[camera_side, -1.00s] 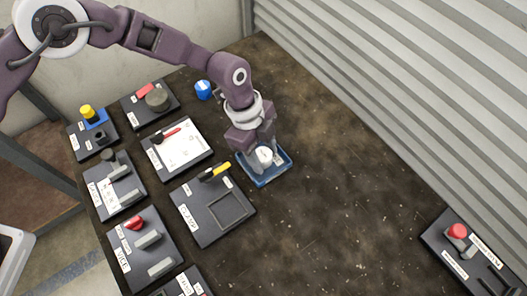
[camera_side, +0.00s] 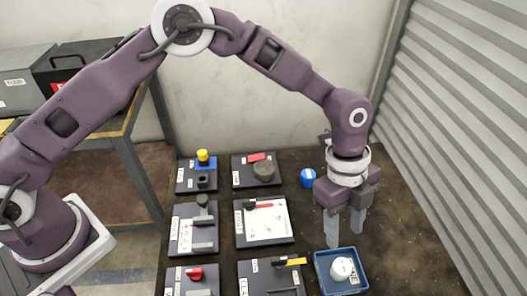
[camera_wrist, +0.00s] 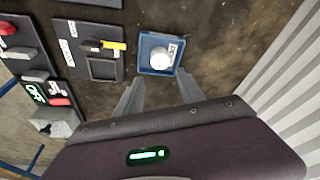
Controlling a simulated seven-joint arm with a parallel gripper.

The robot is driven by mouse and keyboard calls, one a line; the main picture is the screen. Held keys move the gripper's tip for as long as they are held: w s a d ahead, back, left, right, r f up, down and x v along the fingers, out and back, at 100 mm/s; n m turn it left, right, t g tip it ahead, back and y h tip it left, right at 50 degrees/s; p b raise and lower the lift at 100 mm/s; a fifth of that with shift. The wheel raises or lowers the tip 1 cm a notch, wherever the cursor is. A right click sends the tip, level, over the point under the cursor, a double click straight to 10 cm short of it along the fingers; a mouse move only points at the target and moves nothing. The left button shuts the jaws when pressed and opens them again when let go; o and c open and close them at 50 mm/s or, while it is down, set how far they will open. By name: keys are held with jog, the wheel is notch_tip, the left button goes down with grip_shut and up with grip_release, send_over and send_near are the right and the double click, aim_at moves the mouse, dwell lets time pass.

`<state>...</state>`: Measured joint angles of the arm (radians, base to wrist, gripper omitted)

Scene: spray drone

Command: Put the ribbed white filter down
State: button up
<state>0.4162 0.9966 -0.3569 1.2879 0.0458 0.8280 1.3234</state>
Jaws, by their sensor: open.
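The white filter (camera_side: 343,268) sits in a blue tray (camera_side: 321,279) on the dark table, with nothing gripping it. Its ribs are too small to make out. In the wrist view the filter (camera_wrist: 160,60) shows as a round white piece inside the blue tray (camera_wrist: 147,70), ahead of the fingers. My gripper (camera_side: 346,232) is open and empty, its fingers pointing down, apart from the filter and above it. In the wrist view the two fingers of my gripper (camera_wrist: 158,92) stand wide apart with nothing between them.
Left of the tray is a black panel with a yellow-handled piece (camera_side: 290,262). Behind it is a white board with a red marker (camera_side: 262,220). More black panels fill the left. Bare table lies to the right, beside a corrugated wall (camera_side: 455,130).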

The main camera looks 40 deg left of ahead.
jog(key=s+a+r+n+t+y, duration=0.1)
jog(key=s+a+r+n+t, duration=0.3)
jog(key=a+r, duration=0.7)
jog(key=s+a+r+n+y, duration=0.1)
jog(key=a+r+n, duration=0.6)
jog(key=a+r, duration=0.3)
jog(key=s+a+n+t, duration=0.1)
jog(key=s+a+n, duration=0.4)
jog(key=s, duration=0.3)
jog(key=s+a+r+n+t, duration=0.1)
jog(key=s+a+n, duration=0.5)
jog(key=s, duration=0.2)
jog(key=shift+s+a+t+y, duration=0.25)
jog(key=shift+a+t+y, duration=0.1)
jog(key=shift+t+y, duration=0.05)
